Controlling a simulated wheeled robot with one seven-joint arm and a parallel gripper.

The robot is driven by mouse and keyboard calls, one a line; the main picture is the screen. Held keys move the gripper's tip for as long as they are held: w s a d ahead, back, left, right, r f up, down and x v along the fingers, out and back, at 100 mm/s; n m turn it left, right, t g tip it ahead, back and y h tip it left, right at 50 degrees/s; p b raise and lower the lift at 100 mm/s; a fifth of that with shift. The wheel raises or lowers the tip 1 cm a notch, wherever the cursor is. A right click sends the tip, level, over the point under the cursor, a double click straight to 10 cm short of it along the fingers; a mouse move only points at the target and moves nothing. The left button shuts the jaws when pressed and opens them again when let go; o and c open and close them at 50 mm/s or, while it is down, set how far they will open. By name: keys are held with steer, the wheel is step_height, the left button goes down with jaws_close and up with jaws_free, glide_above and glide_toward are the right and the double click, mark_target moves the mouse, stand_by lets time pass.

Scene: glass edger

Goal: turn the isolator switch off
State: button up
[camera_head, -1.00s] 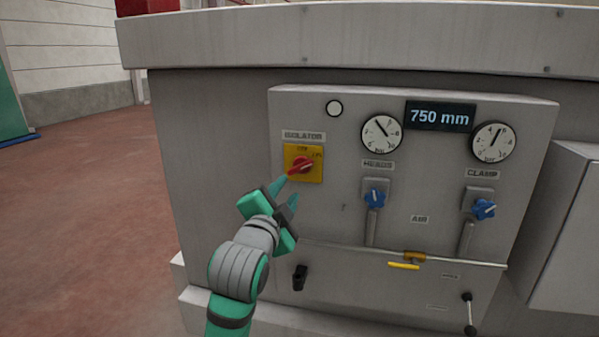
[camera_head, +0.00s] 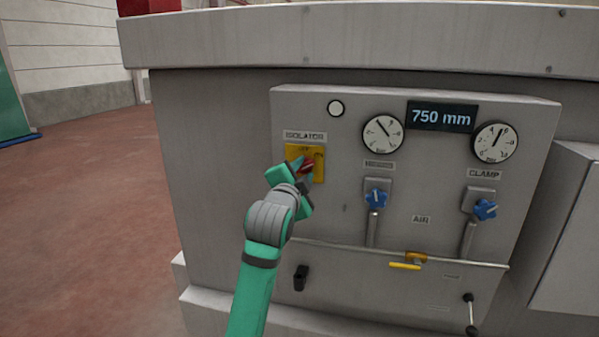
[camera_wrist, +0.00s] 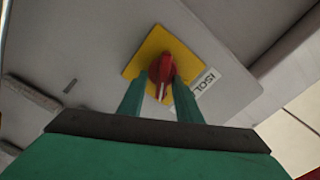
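The isolator switch is a red rotary handle (camera_head: 306,168) on a square yellow plate (camera_head: 319,152), under the ISOLATOR label on the grey panel. My gripper (camera_head: 300,169) is right in front of it and hides part of the handle and plate. In the wrist view the red handle (camera_wrist: 161,68) stands between my two green fingertips (camera_wrist: 158,84), on the yellow plate (camera_wrist: 146,50). The fingers are apart, one on each side of the handle. Whether they touch it I cannot tell.
To the right on the panel are two gauges (camera_head: 383,133), a 750 mm display (camera_head: 440,117) and two blue valve knobs (camera_head: 376,198). A yellow handle (camera_head: 405,266) and a black knob (camera_head: 300,277) are lower down. Open floor (camera_head: 90,220) lies to the left.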

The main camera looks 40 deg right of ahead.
steer(key=shift+w+a, duration=0.2)
steer(key=shift+a, duration=0.1)
jaws_close()
steer(key=shift+n, duration=0.3)
steer(key=n, duration=1.1)
steer(key=shift+w+f, duration=0.1)
steer(key=shift+n, duration=0.3)
jaws_free()
